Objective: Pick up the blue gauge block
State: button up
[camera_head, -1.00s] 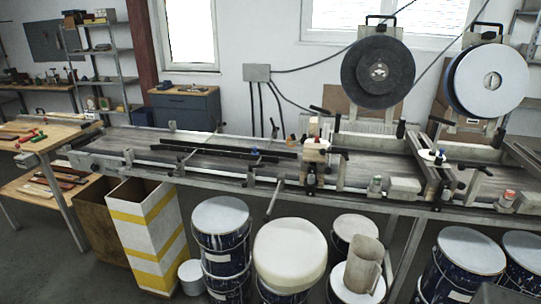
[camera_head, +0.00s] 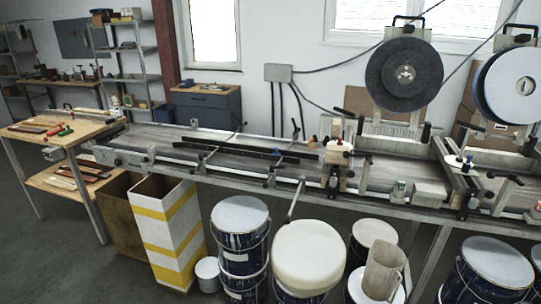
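I cannot make out the blue gauge block for certain. A small blue spot (camera_head: 278,153) shows on the conveyor (camera_head: 225,147) near the dark rails, but it is too small to tell what it is. Another small blue spot (camera_head: 469,159) shows farther right on the conveyor frame. The wooden workbench (camera_head: 20,146) at the left holds red, green and dark small items, none of them clearly a blue block. My gripper is not in view.
A striped white-yellow bin (camera_head: 165,232), blue paint buckets (camera_head: 240,248) and a round cream-topped stool or drum (camera_head: 309,254) stand under the conveyor. A blue-grey cabinet (camera_head: 205,105) stands behind. Floor at the lower left (camera_head: 75,265) is clear.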

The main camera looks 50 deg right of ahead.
aim_at(276, 149)
jog(key=i, duration=0.95)
jog(key=z, duration=0.05)
